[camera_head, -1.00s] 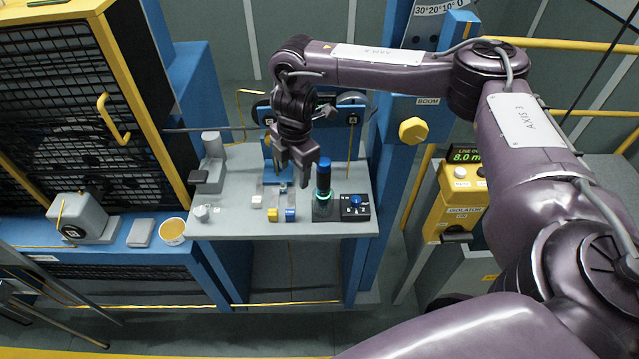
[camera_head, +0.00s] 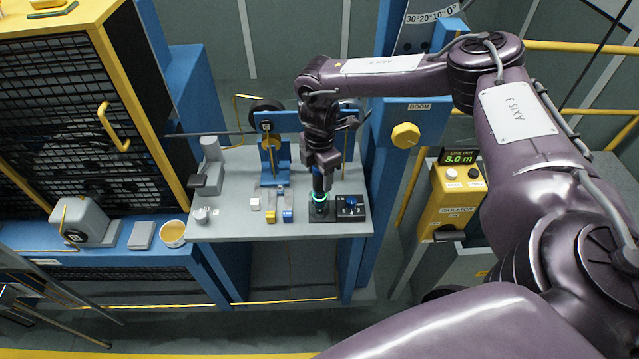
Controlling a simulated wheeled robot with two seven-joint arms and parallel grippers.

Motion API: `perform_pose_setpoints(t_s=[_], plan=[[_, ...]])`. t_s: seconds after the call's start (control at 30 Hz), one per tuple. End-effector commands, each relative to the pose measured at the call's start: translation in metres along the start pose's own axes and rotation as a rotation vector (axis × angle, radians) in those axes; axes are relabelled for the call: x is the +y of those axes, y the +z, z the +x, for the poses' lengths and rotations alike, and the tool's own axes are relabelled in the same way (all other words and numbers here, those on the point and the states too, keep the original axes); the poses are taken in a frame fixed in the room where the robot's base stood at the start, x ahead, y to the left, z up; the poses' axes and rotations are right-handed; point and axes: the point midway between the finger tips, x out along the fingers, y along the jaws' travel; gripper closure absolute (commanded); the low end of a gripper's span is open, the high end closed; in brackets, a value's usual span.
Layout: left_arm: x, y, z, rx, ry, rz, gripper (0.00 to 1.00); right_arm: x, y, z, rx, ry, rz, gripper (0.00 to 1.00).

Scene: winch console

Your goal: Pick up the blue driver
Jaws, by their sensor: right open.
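The blue driver (camera_head: 319,191) stands upright in a dark holder (camera_head: 318,214) with a glowing green ring, on the grey console shelf. Its blue top is hidden behind my right gripper (camera_head: 321,178). That gripper points down and is open, with its fingers at the driver's upper part. I cannot tell whether they touch it. My left gripper is not in view.
A black box with a blue knob (camera_head: 351,206) sits just right of the holder. Small yellow, blue and white blocks (camera_head: 271,216) lie to its left. A blue pulley stand (camera_head: 275,160) is behind, and a blue post with a yellow knob (camera_head: 405,135) is at right.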

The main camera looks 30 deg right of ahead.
Motion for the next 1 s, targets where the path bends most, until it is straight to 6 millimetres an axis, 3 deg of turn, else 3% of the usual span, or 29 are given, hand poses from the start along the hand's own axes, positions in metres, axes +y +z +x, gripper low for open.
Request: perform_pose_setpoints(t_s=[0.17,0.57,1.0], plan=[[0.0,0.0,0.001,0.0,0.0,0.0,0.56,0.0,0.0,0.0,0.0,0.0,0.0,0.46],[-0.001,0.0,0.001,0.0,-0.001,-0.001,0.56,0.0,0.0,0.0,0.0,0.0,0.0,0.98],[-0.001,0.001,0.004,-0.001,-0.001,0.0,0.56,0.002,0.0,-0.012,0.002,0.004,0.002,1.0]])
